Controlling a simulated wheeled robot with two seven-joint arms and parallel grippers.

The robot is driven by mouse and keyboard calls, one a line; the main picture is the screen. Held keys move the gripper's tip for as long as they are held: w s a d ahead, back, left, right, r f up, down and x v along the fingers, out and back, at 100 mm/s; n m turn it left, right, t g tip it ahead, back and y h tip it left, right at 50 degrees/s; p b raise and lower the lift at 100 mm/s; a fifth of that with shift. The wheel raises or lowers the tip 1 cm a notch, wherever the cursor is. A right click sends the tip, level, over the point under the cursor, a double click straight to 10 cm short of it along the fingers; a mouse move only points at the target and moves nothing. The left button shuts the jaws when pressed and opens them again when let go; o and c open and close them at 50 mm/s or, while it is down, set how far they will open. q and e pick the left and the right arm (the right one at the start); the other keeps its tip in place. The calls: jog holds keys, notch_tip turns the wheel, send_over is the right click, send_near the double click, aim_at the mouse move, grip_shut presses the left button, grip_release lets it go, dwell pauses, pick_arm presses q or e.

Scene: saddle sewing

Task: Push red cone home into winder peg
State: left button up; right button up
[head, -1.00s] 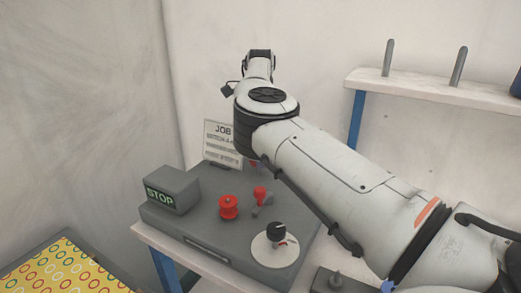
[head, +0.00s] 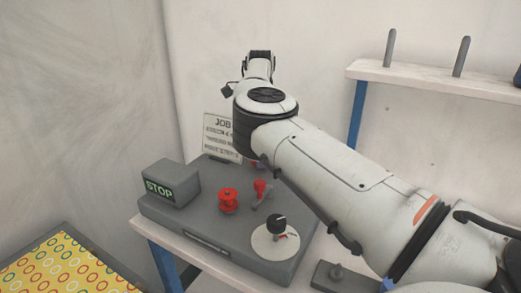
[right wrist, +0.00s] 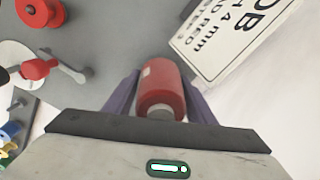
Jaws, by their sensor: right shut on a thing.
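The red cone (right wrist: 162,88) is held between the two purple fingers of my right gripper (right wrist: 160,82), seen in the right wrist view. A pale patch shows on its side and a grey end shows toward the palm. The cone is over or on the grey winder (head: 205,235), close to the job card. In the head view my right arm covers the gripper and most of the cone. I cannot make out the winder peg, nor tell whether the cone sits on it. My left gripper is not in view.
The winder carries a STOP block (head: 172,187), a red bobbin (head: 228,201), a red-ended lever (head: 261,189) and a black knob on a white disc (head: 276,238). The job card (head: 221,138) stands behind. A shelf with pegs (head: 430,82) is at right, a patterned tray (head: 65,268) at lower left.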

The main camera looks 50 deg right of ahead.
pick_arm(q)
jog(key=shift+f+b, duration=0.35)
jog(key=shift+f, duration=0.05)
pick_arm(e)
jog(key=shift+f, duration=0.6)
jog(key=o, duration=1.6)
jog(key=shift+r, duration=0.3)
notch_tip(320, 180, up, 8)
jog(key=shift+r, duration=0.2)
jog(key=shift+r+p, duration=0.3)
jog(key=shift+r, duration=0.3)
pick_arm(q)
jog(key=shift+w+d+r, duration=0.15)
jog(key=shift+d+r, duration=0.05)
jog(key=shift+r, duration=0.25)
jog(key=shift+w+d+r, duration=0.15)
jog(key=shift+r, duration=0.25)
